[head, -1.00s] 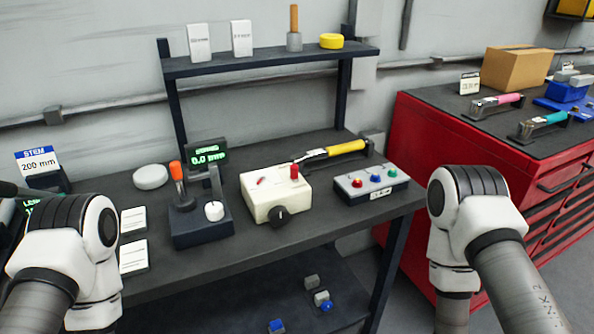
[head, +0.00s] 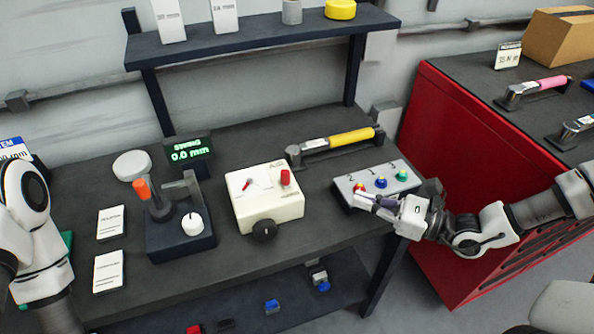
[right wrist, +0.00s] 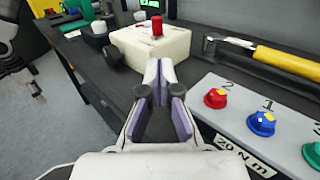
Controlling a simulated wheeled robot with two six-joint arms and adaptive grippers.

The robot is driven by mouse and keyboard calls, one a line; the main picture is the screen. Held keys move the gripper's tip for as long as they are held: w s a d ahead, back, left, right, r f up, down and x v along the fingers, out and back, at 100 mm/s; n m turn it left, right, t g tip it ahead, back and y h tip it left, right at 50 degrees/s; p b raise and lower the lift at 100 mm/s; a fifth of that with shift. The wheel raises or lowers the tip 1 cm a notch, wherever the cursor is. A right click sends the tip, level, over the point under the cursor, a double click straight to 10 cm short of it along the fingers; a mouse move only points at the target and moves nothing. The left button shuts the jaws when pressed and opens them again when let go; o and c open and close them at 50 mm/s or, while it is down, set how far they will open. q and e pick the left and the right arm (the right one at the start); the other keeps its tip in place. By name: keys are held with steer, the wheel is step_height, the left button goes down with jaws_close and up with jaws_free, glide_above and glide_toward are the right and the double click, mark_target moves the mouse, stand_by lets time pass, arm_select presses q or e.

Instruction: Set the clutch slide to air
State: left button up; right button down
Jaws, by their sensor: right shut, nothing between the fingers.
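A cream box (head: 262,208) stands on the bench in the middle, with a red upright knob (head: 285,177), a small red pointer and a black round knob (head: 263,231) on its front. My left gripper is out of view.
The grey box (head: 346,187) with red, blue and green knobs is right of the cream box. A yellow-handled wrench (head: 340,141) lies behind. A dark gauge stand (head: 181,240) is at left. A shelf (head: 265,39) spans above the back. The red cabinet (head: 455,170) stands right.

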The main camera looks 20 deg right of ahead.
steer(key=shift+s+a+r, duration=0.1)
steer(key=shift+s+a, duration=0.1)
steer(key=shift+w+a+f+b, duration=0.25)
steer(key=shift+w+a+b, duration=0.05)
steer(key=shift+w+b, duration=0.15)
steer(key=b, duration=0.2)
glide_toward(285, 179)
steer(key=x, duration=0.2)
steer(key=p+x, duration=0.1)
steer(key=x, duration=0.3)
steer(key=shift+w+d+f, duration=0.1)
steer(key=shift+w, duration=0.4)
steer(key=w+b, duration=0.2)
steer(key=w, duration=0.2)
steer(key=shift+w+f, duration=0.1)
steer(key=shift+d, duration=0.1)
